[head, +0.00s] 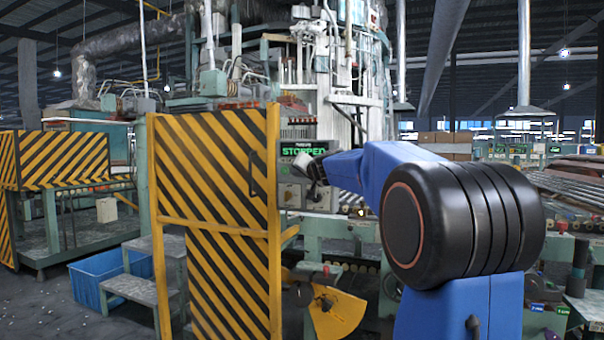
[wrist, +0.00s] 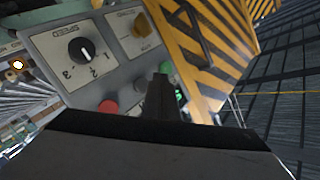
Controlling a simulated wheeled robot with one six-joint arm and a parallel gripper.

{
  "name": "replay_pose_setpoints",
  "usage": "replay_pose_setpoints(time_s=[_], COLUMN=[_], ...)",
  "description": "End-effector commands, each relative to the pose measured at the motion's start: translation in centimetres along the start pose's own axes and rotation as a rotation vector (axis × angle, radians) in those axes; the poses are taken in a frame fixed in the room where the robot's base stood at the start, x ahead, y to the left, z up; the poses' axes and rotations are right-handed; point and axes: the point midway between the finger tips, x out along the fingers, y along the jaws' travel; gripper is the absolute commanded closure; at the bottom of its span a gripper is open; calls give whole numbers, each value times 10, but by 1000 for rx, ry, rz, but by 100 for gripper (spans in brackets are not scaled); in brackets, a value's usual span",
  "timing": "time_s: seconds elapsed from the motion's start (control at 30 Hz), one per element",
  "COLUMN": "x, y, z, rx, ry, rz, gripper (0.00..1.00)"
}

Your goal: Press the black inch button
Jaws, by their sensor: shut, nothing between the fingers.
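A grey control panel (wrist: 62,43) fills the upper left of the wrist view, tilted. It carries a black speed dial (wrist: 82,50) marked with numbers, a yellow switch (wrist: 142,25), a red button (wrist: 108,106) and a green button (wrist: 166,67). A dark round button (wrist: 140,86), likely the black inch button, is partly hidden beside my gripper (wrist: 163,78). My gripper is shut and empty, its tip in front of the panel near the green and dark buttons. I cannot tell whether it touches. In the head view my gripper (head: 313,170) is before the panel (head: 290,195).
A display (head: 303,150) above the panel reads STOPPED in green. A yellow-and-black striped guard door (head: 215,220) stands left of the panel, close to my gripper; it also shows in the wrist view (wrist: 205,40). A blue crate (head: 90,280) and steps (head: 130,290) stand left.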

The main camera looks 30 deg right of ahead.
Motion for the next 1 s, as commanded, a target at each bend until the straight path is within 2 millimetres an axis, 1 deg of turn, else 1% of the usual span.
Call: replay_pose_setpoints(time_s=[0.1,0.3,1.0], x=[8,16,17], y=[6,12,12], z=[-6,-11,-12], rx=[0,1,1], ry=[0,0,-1], rz=[0,1,-1], gripper=[100,100,100])
